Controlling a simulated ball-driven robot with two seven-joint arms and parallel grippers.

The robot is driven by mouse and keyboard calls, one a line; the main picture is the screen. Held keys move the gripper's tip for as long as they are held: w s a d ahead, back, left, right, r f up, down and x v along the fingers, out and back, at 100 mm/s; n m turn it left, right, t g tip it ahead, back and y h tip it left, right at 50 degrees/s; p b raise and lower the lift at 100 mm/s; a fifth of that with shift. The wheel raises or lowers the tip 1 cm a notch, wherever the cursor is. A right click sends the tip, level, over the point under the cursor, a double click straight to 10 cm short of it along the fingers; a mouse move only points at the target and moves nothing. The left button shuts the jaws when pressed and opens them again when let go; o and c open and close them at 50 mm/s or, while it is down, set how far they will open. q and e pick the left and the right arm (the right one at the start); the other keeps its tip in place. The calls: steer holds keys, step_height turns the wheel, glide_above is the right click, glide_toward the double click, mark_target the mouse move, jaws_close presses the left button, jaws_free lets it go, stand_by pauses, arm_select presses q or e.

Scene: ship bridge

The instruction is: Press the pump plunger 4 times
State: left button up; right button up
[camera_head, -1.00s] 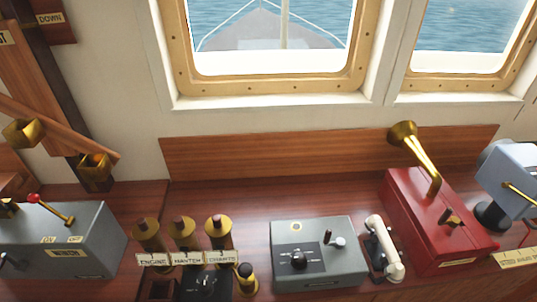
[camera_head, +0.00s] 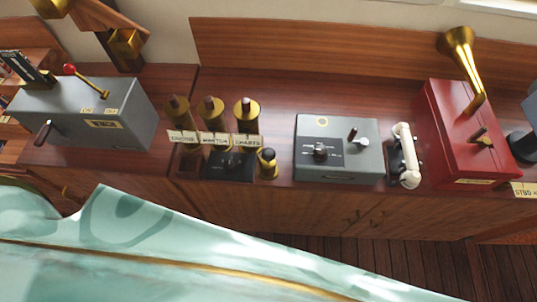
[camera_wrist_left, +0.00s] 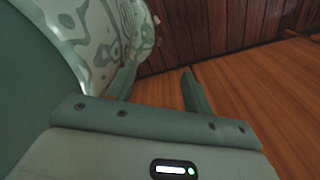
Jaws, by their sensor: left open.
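A short brass fitting with a black knob (camera_head: 267,162) stands upright on the wooden console in the head view, just right of a small black panel. It looks like the pump plunger, but I cannot be sure. No gripper touches it. My left gripper (camera_wrist_left: 158,85) shows only in the left wrist view. Its two fingers are apart with nothing between them, with wood beyond. My right gripper is not in view.
Left of the knob stand several brass pipes (camera_head: 210,113) with name labels, and a grey lever box (camera_head: 85,120). To its right are a grey control box (camera_head: 337,150), a white handset (camera_head: 405,155) and a red box (camera_head: 465,150) with a brass horn.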

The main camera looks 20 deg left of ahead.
arm_select(q)
jaws_close()
stand_by(1.5)
